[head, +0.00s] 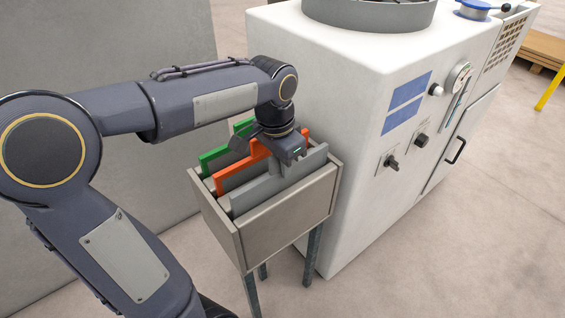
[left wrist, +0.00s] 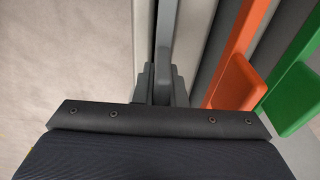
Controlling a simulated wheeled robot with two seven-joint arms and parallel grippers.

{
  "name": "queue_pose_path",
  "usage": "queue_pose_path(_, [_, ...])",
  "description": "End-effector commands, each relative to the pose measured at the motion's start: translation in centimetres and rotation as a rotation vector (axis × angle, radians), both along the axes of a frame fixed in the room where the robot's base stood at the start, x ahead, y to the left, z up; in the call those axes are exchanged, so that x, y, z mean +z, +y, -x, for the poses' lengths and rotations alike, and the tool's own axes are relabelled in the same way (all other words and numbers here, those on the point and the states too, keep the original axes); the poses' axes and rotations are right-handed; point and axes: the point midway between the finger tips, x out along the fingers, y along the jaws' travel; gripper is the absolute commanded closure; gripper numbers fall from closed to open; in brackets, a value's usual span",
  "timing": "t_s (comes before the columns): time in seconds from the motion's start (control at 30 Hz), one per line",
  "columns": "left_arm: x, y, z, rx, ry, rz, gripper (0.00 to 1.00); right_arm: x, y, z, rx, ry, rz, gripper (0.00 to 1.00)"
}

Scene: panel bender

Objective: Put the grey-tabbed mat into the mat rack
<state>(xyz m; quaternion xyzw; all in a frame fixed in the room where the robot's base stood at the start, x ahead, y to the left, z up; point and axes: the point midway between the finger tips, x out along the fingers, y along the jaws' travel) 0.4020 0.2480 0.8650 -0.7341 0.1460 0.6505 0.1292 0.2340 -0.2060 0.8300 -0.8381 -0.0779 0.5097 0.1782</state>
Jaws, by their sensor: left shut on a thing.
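The grey-tabbed mat (head: 252,196) stands on edge in the front slot of the mat rack (head: 285,220), with its grey top edge showing above the rack's front wall. My left gripper (head: 287,165) is above the rack, pointing down, and shut on the mat's grey tab. In the left wrist view the fingers (left wrist: 158,86) close around the grey strip (left wrist: 165,35). The mat's lower part is hidden inside the rack. My right gripper is not in view.
An orange-tabbed mat (head: 224,183) and a green-tabbed mat (head: 211,160) stand behind it in the rack; their tabs rise close beside my gripper. A white machine (head: 355,150) stands just right of the rack. A grey panel (head: 120,50) is behind on the left.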

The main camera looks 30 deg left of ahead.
Motion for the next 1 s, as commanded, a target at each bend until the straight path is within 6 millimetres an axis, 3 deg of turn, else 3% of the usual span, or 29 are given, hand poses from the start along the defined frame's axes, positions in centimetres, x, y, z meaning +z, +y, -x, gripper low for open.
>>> queue_pose_path(0.03, [0.0, 0.0, 0.0, 0.000, -0.001, 0.000, 0.87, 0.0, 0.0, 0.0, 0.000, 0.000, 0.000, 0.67])
queue_pose_path(0.2, [0.0, 0.0, 0.0, 0.000, -0.001, 0.000, 0.64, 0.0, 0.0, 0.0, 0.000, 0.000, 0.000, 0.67])
queue_pose_path(0.53, [0.4, 0.0, 0.0, 0.000, -0.001, 0.000, 0.64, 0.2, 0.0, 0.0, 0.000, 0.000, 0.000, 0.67])
queue_pose_path(1.0, [7.3, 0.3, 0.8, 0.000, -0.003, 0.001, 0.64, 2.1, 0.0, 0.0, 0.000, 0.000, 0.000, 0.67])
